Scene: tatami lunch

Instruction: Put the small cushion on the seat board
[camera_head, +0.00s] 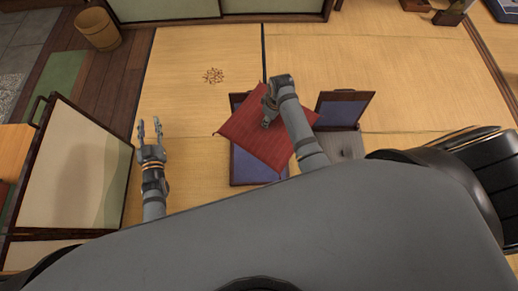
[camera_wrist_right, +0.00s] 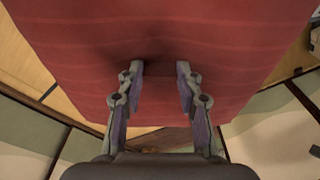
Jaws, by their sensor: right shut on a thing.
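The small red square cushion (camera_head: 245,135) is off the floor in my right gripper (camera_head: 267,120), turned cornerwise. Below the cushion is a dark-framed board with a blue-purple surface (camera_head: 252,168), partly hidden by the cushion. To its right is a grey board (camera_head: 345,146), partly hidden by my arm, with a blue-purple framed back (camera_head: 345,107) behind it. I cannot tell which is the seat board. My left gripper (camera_head: 150,130) is open and empty.
Tatami mats (camera_head: 185,110) cover the floor, with clear room between the left gripper and the cushion. A framed screen panel (camera_head: 75,165) stands at the left. A wooden bucket (camera_head: 98,30) is at the upper left. Sliding panels line the back.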

